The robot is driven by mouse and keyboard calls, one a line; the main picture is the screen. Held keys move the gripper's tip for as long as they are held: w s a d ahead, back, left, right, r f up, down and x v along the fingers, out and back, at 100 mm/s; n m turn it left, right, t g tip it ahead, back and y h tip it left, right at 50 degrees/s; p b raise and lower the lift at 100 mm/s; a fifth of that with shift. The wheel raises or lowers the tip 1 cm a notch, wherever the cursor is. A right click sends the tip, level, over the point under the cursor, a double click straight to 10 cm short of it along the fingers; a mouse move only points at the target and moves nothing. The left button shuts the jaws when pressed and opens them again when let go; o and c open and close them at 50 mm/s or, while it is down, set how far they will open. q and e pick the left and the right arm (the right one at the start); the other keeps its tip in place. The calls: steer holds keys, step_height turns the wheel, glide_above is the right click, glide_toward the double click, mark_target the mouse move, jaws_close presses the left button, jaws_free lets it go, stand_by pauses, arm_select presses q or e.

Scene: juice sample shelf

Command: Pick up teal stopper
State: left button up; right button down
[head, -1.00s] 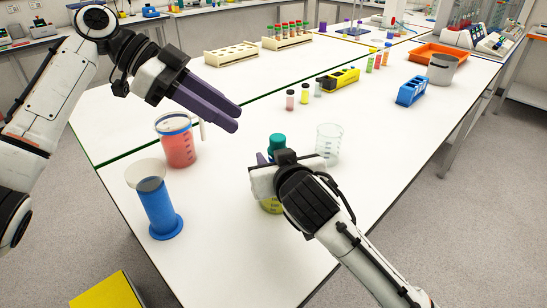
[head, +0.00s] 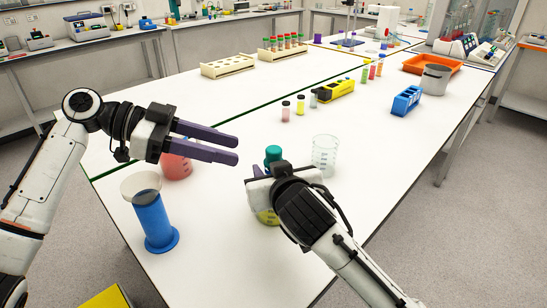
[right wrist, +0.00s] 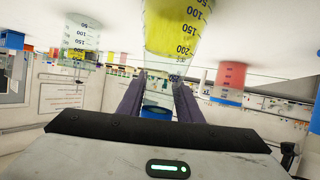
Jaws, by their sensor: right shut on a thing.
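The teal stopper (head: 273,153) sits upright on the flask with yellow liquid (head: 267,217), just beyond my right gripper. My right gripper (right wrist: 158,98) is shut on the flask's clear neck, one purple finger on each side. In the head view my right wrist hides the neck and much of the flask. In the right wrist view, which is upside down, the yellow liquid shows at the top (right wrist: 178,25). My left gripper (head: 237,150) is empty in the air, to the left of the stopper, its two purple fingers apart.
A red-filled beaker (head: 174,168) stands partly behind my left gripper. A blue cylinder (head: 153,220) stands at the near left. An empty glass beaker (head: 325,155) is right of the stopper.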

mark_target(265, 163)
arm_select(q)
steer(key=x, duration=0.8)
steer(key=shift+d+f, duration=0.25)
steer(key=shift+d, duration=0.1)
steer(key=c, duration=0.7)
steer(key=shift+r, duration=0.15)
steer(key=shift+r, duration=4.85)
arm_select(e)
steer(key=c, duration=1.2)
jaws_free()
